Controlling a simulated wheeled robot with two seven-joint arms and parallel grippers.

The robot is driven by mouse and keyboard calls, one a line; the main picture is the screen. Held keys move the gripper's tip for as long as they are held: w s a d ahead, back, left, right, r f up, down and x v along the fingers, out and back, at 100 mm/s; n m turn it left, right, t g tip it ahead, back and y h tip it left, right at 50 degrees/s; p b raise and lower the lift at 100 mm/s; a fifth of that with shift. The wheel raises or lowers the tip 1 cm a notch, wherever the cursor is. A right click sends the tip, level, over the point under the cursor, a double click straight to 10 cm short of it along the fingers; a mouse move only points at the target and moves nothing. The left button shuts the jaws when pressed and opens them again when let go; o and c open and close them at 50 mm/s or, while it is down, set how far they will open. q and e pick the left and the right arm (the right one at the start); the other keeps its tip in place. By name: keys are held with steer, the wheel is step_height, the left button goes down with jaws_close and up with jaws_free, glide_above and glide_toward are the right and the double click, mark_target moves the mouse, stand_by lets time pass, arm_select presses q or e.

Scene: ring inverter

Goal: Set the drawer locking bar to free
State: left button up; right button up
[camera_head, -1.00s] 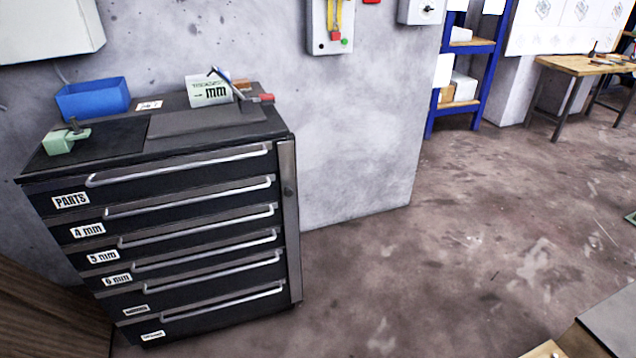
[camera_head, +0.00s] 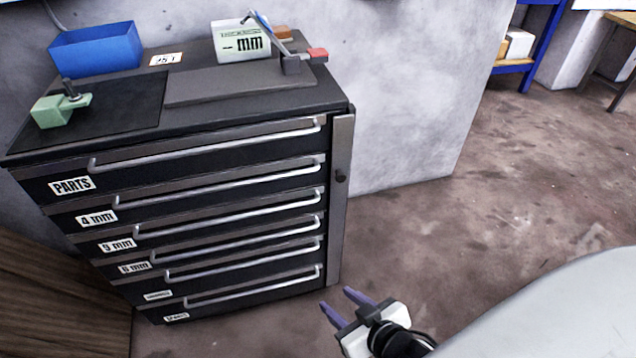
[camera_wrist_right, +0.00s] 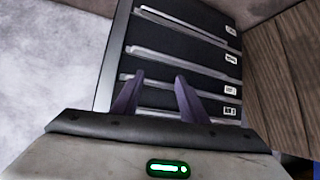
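The drawer locking bar (camera_head: 340,200) is a grey upright strip along the right front edge of the dark drawer cabinet (camera_head: 220,190). A small dark knob (camera_head: 341,175) sits on its upper half. The bar stands beside the ends of the drawer handles. My right gripper (camera_head: 348,302) is low, right of the cabinet and below the bar's lower end in the picture, apart from it. Its two purple fingers are spread with nothing between them. In the right wrist view the fingers (camera_wrist_right: 158,92) point toward the cabinet front. My left gripper is not in view.
On the cabinet top are a blue bin (camera_head: 97,50), a green clamp-like device (camera_head: 62,106), a box marked mm (camera_head: 240,44) and a lever device with a red end (camera_head: 305,56). A wooden panel (camera_head: 60,290) stands at left. The floor at right is open.

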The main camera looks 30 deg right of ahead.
steer(key=w+d+r+m+t+h+b, duration=0.2)
steer(key=w+d+r+t+h+b, duration=0.15)
steer(key=w+d, duration=0.3)
steer(key=m+t+h+b, duration=0.1)
steer(key=t+b, duration=0.2)
steer(key=b, duration=0.1)
glide_toward(342, 179)
steer(key=p+x, duration=0.1)
steer(key=x, duration=0.7)
steer(key=shift+r+p, duration=0.1)
steer(key=shift+p, duration=0.25)
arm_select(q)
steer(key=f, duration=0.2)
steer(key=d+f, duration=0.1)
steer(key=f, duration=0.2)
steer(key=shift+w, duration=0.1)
arm_select(e)
steer(key=shift+w+d, duration=0.1)
steer(key=shift+w, duration=0.2)
steer(key=shift+c, duration=0.5)
jaws_close()
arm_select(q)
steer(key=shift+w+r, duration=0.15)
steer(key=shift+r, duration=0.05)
arm_select(e)
steer(key=shift+t, duration=0.25)
